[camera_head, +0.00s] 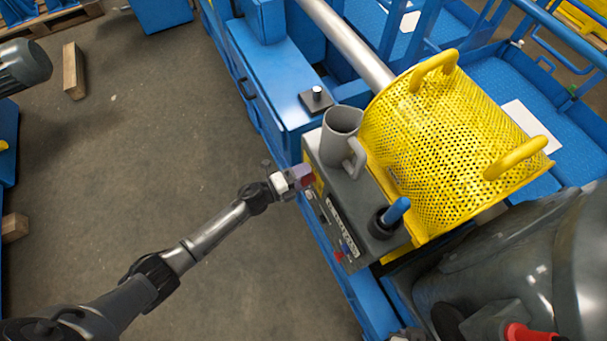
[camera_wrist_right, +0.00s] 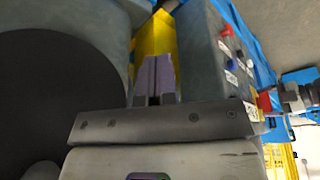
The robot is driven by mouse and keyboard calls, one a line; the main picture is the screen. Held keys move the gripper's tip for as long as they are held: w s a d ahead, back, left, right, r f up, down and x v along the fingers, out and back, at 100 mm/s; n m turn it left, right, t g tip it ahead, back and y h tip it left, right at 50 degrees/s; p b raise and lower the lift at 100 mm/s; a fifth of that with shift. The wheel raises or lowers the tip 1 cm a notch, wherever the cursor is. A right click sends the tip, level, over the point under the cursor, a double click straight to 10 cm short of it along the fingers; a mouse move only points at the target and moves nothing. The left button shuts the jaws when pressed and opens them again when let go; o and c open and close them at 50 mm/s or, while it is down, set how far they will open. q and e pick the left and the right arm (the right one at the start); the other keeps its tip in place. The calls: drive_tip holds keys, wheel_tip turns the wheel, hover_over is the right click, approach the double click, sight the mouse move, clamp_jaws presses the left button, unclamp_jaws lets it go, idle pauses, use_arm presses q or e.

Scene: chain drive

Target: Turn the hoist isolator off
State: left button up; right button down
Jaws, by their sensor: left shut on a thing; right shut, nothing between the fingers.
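The grey control box (camera_head: 345,205) stands beside the yellow guard. A red isolator knob (camera_head: 308,180) on a yellow plate is at its far left end. My left gripper (camera_head: 299,178) is shut on the red knob, and its fingers partly hide it. The knob also shows in the right wrist view (camera_wrist_right: 265,103) at the box's edge, with the left gripper against it. My right gripper (camera_wrist_right: 155,76) is shut and empty, pointing into the gap between a large grey rounded body and the box. The knob's exact angle cannot be told.
A grey mug (camera_head: 341,129) and a blue-handled tool in a dark holder (camera_head: 388,217) stand on the box. The yellow perforated guard (camera_head: 445,140) is right of it. A grey motor (camera_head: 510,260) fills the lower right. The floor at left is mostly clear.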

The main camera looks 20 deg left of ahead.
idle(0.3)
use_arm(q)
drive_tip(key=o, duration=0.9)
drive_tip(key=shift+s+a, duration=0.35)
drive_tip(key=shift+s, duration=0.05)
drive_tip(key=p+v, duration=0.1)
drive_tip(key=v, duration=1.1)
drive_tip(key=shift+s+a, duration=0.25)
drive_tip(key=shift+a, duration=0.05)
drive_tip(key=shift+w+f, duration=0.1)
